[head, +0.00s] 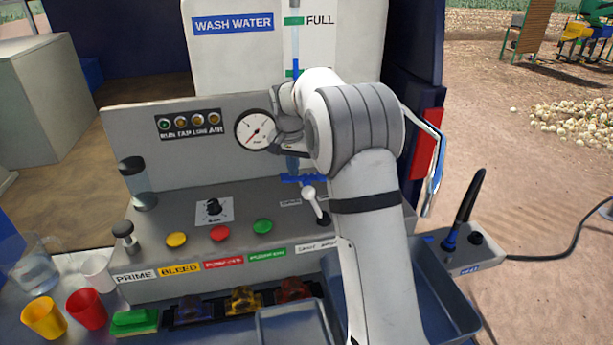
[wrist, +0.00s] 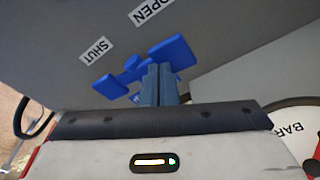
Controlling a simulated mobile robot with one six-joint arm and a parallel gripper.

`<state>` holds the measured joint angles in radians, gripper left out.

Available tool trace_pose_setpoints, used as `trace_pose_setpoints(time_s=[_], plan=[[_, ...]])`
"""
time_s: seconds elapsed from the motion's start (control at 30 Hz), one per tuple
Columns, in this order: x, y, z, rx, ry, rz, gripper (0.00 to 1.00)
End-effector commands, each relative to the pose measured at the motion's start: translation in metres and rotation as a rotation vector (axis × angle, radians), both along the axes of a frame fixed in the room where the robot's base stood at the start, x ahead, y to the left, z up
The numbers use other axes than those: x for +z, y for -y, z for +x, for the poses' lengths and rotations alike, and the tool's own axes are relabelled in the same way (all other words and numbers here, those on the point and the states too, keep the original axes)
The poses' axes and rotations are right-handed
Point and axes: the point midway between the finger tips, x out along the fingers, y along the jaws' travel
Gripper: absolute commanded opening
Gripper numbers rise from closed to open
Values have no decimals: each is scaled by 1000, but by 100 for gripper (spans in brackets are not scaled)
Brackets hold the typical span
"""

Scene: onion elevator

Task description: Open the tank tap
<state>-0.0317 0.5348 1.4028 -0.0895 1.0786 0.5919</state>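The blue tank tap (wrist: 172,52) shows in the wrist view as a flat bar handle with a round middle, lying slantwise below the OPEN label (wrist: 152,11) and SHUT label (wrist: 95,50). My gripper (wrist: 162,72) has its two fingers together in front of the right part of the handle and hides some of it. I see nothing held between them, and I cannot tell whether they touch the tap. In the head view the blue tap (head: 303,178) shows beneath my wrist, partly covered, and the fingertips are hard to make out.
The white WASH WATER tank (head: 232,60) stands behind, with a level tube. A round pressure gauge (head: 256,130) is just left of my wrist. The control panel (head: 175,208) below has knobs and coloured buttons. Cups (head: 87,308) stand at lower left.

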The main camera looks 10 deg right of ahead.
Motion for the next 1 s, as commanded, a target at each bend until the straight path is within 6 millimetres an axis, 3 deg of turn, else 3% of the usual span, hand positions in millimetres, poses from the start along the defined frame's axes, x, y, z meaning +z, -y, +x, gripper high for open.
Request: trace_pose_setpoints(time_s=[0.7,1.0], plan=[[-11,0,0,-1,1,0,0],[3,0,0,-1,1,0,0]])
